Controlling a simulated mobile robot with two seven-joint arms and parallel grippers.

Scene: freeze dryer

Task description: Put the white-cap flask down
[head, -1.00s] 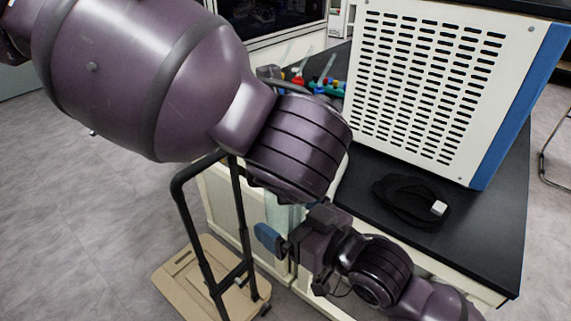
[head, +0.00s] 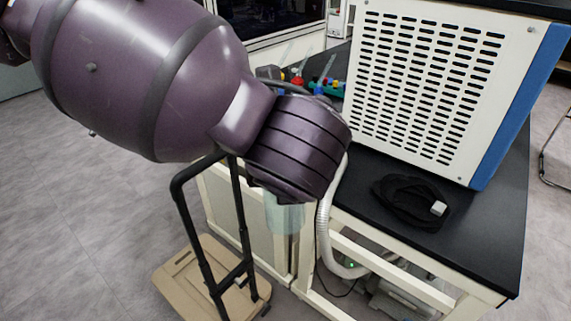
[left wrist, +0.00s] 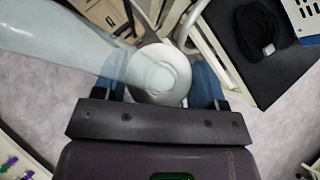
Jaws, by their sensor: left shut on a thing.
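The white-cap flask shows in the left wrist view as a round whitish cap (left wrist: 172,60) with a clear glass tube (left wrist: 80,42) stretching to the upper left. My left gripper (left wrist: 160,84) is shut on it, with a blue finger on each side of the cap. In the head view my left arm hides the gripper and the cap. Only pale clear glass (head: 284,216) shows below the wrist, in front of the bench and above the floor. My right gripper is in neither view.
A white hose (head: 323,225) hangs at the bench edge. A tan cart (head: 190,280) with a black handle stands on the floor.

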